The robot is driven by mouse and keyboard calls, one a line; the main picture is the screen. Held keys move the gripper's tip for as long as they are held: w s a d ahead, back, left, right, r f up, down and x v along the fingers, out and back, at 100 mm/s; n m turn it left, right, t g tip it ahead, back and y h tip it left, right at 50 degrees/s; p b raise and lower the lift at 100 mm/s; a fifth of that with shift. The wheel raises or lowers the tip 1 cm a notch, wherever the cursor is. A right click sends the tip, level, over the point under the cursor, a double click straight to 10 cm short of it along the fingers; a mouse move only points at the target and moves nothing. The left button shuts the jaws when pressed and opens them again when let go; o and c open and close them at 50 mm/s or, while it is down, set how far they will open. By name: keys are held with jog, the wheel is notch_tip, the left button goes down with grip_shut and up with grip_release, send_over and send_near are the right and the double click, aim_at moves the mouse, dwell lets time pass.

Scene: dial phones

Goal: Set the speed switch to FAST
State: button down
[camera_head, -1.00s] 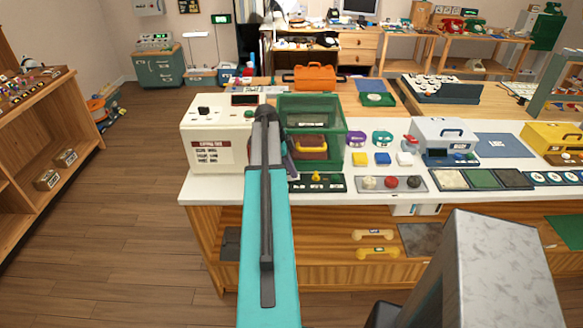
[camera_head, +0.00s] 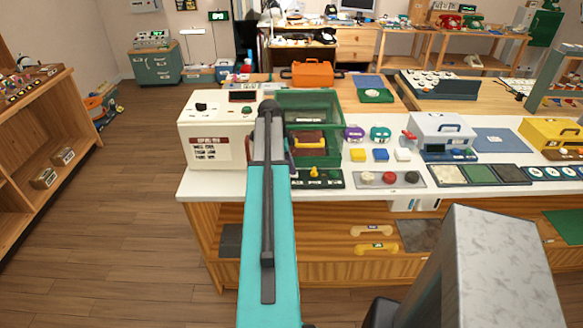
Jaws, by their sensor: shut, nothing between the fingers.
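A white box (camera_head: 214,135) stands at the left end of the counter. Its top carries a black switch or knob (camera_head: 201,106), a dark display (camera_head: 242,96) and a green button (camera_head: 247,110). Its front has a red-headed label too small to read. A black panel with a yellow lever (camera_head: 314,172) lies at the counter's front edge, right of my arm. I cannot tell which control is the speed switch, and no FAST mark is legible. My teal arm reaches over the counter between the white box and the green case. My gripper is hidden behind the arm's end.
A green see-through case (camera_head: 322,105) stands just right of my arm. Further right are coloured blocks, a panel with round buttons (camera_head: 391,178), a grey box (camera_head: 440,128) and a yellow box (camera_head: 553,132). An orange case (camera_head: 313,75) stands behind. Floor is clear at left.

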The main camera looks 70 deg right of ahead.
jog(key=shift+w+a+f, duration=0.15)
jog(key=shift+w+a, duration=0.2)
jog(key=shift+w, duration=0.45)
jog(key=shift+s+p+v, duration=0.15)
jog(key=shift+p+v, duration=0.45)
jog(key=shift+v, duration=0.6)
jog(key=shift+s+p+v, duration=0.1)
jog(key=shift+p+v, duration=0.5)
jog(key=shift+v, duration=0.55)
jog(key=shift+w+d+b, duration=0.1)
jog(key=shift+d+b, duration=0.05)
jog(key=shift+b, duration=0.3)
jog(key=b+v, duration=0.2)
jog(key=v, duration=0.7)
jog(key=shift+w+r, duration=0.2)
jog(key=shift+w, duration=0.05)
jog(key=shift+b, duration=0.35)
